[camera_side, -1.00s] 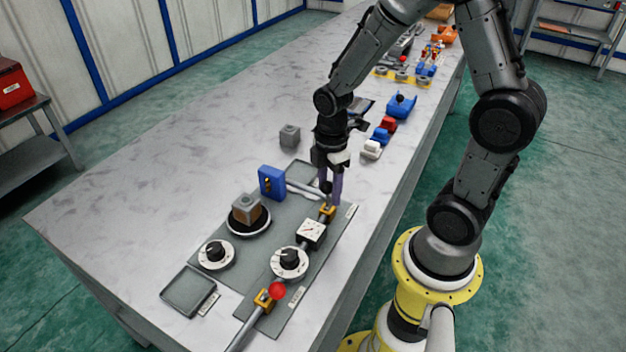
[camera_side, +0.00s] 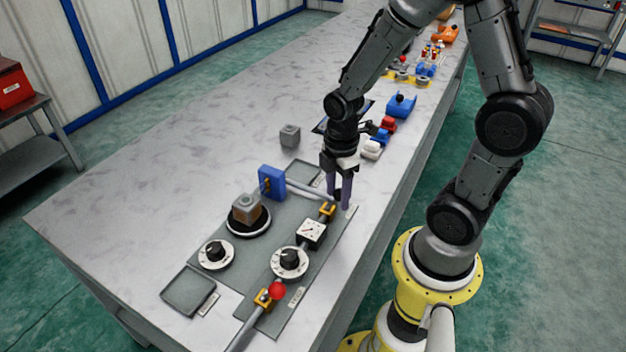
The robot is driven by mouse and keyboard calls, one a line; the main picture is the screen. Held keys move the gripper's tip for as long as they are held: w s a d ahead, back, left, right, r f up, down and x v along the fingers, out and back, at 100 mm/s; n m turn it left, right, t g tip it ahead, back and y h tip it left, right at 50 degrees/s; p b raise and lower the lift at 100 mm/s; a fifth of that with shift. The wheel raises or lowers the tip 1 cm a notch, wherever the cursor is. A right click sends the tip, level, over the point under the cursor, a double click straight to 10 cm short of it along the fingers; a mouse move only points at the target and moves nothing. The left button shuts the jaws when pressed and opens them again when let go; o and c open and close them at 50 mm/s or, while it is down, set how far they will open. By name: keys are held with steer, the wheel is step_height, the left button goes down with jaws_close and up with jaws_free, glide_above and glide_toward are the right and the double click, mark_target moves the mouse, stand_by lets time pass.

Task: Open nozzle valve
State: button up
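My gripper (camera_side: 339,196) points down at the far right corner of the grey panel (camera_side: 309,274). Its two purple fingers stand apart, with a small dark piece between their tips. I cannot tell whether they touch it. Just left of and below the fingertips is a yellow valve body (camera_side: 327,208) on the pipe line. A second yellow valve (camera_side: 263,299) with a red ball knob (camera_side: 278,290) sits at the near end of the line. I cannot read which one is labelled nozzle. The far valve's handle is partly hidden by my fingers.
Between the valves are a white gauge box (camera_side: 312,232) and a dial (camera_side: 290,261). To the left stand a blue block (camera_side: 271,182), a grey-brown cube (camera_side: 246,209) on a round plate, another dial (camera_side: 216,254) and an empty tray (camera_side: 188,290). The left tabletop is clear.

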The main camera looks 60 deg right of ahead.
steer(key=shift+o, duration=0.6)
steer(key=shift+s, duration=0.1)
steer(key=shift+r, duration=0.1)
steer(key=shift+w+r, duration=0.15)
steer(key=shift+r, duration=1.8)
steer(key=shift+w+r, duration=0.1)
steer(key=shift+r, duration=1.85)
steer(key=s+a+r+m+t, duration=0.5)
steer(key=s+r+m, duration=0.3)
steer(key=r+m, duration=0.3)
steer(key=shift+a+m+t, duration=0.25)
steer(key=shift+m+t, duration=0.05)
steer(key=shift+m, duration=0.2)
